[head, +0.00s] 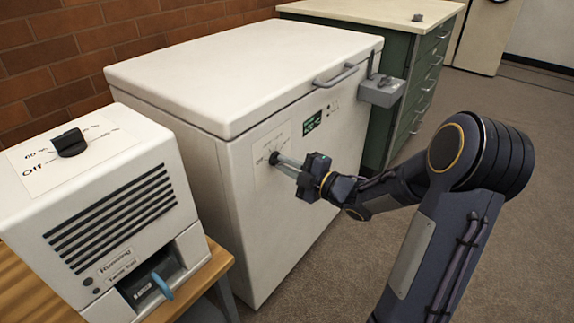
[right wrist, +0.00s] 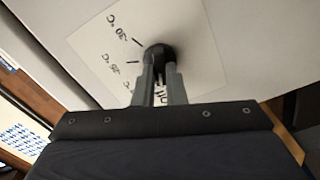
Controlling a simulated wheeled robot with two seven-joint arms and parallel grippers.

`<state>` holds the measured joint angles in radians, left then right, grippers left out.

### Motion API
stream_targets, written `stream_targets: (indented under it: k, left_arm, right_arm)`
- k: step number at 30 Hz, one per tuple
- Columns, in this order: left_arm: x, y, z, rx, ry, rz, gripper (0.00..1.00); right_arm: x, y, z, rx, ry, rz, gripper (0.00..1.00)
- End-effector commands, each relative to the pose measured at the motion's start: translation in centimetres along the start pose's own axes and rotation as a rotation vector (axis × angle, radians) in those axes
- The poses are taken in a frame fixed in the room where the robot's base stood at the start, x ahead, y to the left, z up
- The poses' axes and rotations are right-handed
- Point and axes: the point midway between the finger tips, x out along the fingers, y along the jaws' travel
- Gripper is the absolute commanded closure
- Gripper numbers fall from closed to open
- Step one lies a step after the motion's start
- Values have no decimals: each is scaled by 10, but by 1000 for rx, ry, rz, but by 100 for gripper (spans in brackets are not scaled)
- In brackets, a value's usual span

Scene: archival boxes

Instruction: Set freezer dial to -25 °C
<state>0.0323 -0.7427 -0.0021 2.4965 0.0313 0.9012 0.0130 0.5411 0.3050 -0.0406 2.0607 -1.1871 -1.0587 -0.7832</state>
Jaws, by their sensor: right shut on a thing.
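The white chest freezer (head: 245,75) stands against the brick wall with its lid closed. A label plate (head: 262,148) with tick marks is on its front, and the dark freezer dial (head: 274,157) sits on it. My right gripper (head: 280,162) reaches in from the right and is shut on the dial. In the right wrist view, the two fingers (right wrist: 160,75) are on either side of the black dial (right wrist: 159,51). Temperature marks on the label (right wrist: 125,45) appear upside down, and the fingers hide part of it. The exact pointer setting cannot be read. My left gripper is not in view.
A white appliance (head: 110,200) with a black knob (head: 70,142) stands on a wooden bench (head: 215,262) at left. A small display (head: 312,122), lid handle (head: 336,74) and grey latch box (head: 381,90) are on the freezer. A green drawer cabinet (head: 420,75) stands behind. The floor at right is clear.

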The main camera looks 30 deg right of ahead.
Motion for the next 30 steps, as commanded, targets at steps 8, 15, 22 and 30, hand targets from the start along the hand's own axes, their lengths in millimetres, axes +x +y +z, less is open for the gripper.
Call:
stream_targets:
  k: [8,15,22,30]
  left_arm:
    - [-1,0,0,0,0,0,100]
    - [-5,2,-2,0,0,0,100]
    - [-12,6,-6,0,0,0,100]
    - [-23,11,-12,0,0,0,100]
  right_arm:
    - [0,0,0,17,0,-1,100]
    - [0,1,0,121,0,-1,100]
    - [0,3,-1,310,0,-1,100]
    - [0,4,0,568,-1,-2,100]
